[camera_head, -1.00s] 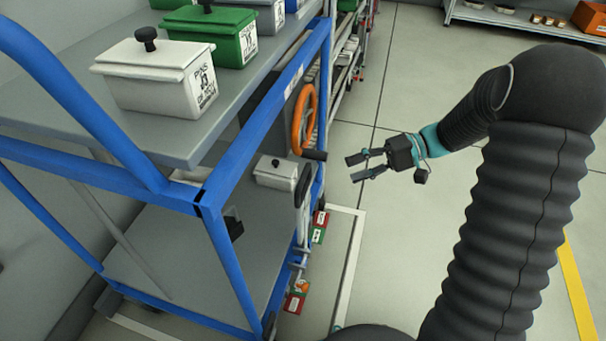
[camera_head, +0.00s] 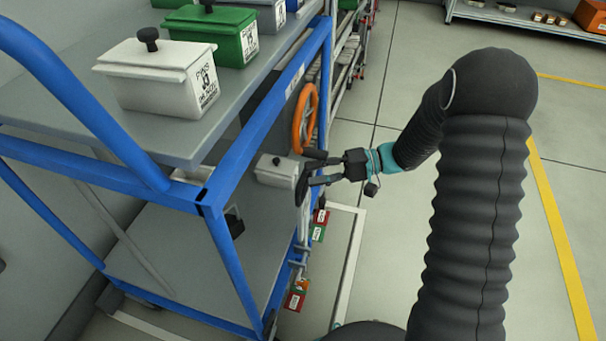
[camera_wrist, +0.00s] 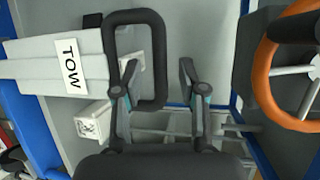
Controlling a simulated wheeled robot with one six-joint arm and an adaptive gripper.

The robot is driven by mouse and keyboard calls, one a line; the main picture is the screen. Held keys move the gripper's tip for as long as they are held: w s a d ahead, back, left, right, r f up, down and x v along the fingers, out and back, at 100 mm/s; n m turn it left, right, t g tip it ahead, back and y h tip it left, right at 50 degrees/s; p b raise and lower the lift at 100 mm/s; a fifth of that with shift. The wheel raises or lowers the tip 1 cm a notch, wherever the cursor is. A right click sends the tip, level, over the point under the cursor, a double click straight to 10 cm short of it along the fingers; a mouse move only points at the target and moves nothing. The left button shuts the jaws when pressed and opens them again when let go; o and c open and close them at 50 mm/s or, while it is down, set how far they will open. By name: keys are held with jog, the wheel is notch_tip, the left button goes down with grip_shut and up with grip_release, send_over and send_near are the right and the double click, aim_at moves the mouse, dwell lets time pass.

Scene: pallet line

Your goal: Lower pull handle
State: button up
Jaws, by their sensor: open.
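The pull handle is a black rectangular loop (camera_wrist: 136,17), seen close up in the wrist view beside a white plate marked TOW (camera_wrist: 70,64). In the head view the handle (camera_head: 302,188) stands upright at the right end of the blue cart, partly hidden by my gripper (camera_head: 318,168). My gripper (camera_wrist: 158,72) is open. In the wrist view, one finger overlaps the loop's opening and the other is outside it, with one long bar of the loop between them. I cannot tell whether the fingers touch it.
An orange handwheel (camera_head: 305,118) with a dark knob is close to my gripper. The cart's blue frame (camera_head: 262,110) is beside it. A white lidded box (camera_head: 277,170) sits behind the handle. Red and green tags (camera_head: 297,299) hang lower down. Open floor (camera_head: 400,255) is to the right.

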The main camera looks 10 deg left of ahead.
aim_at(303, 174)
jog(key=shift+x, duration=1.7)
grip_shut()
